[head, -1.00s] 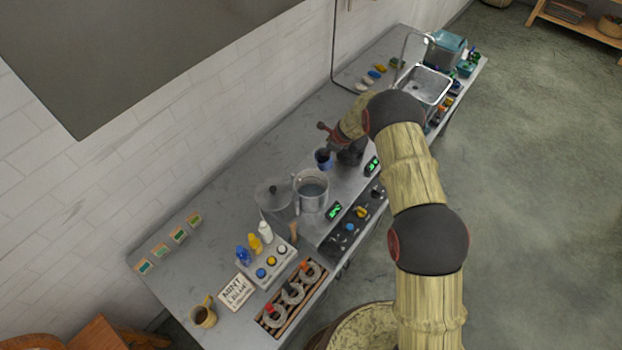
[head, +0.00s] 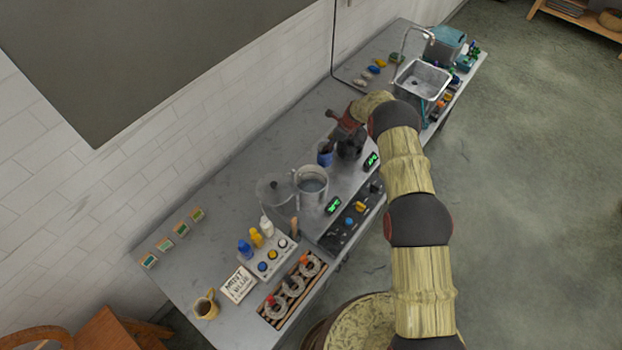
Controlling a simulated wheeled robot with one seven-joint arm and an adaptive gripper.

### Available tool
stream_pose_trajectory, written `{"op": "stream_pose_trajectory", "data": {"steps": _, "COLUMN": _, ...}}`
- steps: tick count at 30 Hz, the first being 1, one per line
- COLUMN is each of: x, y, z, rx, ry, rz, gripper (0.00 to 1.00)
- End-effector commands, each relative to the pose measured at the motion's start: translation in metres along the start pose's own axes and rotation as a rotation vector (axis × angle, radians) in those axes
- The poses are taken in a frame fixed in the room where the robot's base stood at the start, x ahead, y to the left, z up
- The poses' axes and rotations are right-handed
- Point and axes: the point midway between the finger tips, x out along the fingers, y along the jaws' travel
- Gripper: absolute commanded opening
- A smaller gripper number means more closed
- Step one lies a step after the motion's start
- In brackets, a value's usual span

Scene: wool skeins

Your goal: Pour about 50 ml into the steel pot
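The steel pot (head: 311,186) stands open on the grey bench, behind a green display, with pale bluish liquid inside. A small blue cup (head: 325,158) is just beyond it, close to the pot's far rim. My gripper (head: 343,146) is dark and is right against the cup's right side. It appears shut on the cup, though its fingertips are too small and partly hidden to see clearly. The cup's contents are not visible, and I cannot tell its exact tilt or whether anything flows from it.
A sink (head: 421,80) is at the far end.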

Motion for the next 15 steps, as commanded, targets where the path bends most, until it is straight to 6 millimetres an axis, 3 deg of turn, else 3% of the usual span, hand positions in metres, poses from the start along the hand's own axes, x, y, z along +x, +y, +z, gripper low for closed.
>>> {"op": "stream_pose_trajectory", "data": {"steps": 15, "x": -0.012, "y": -0.007, "z": 0.004, "rx": 0.032, "ry": 0.001, "rz": 0.078, "gripper": 0.00}}
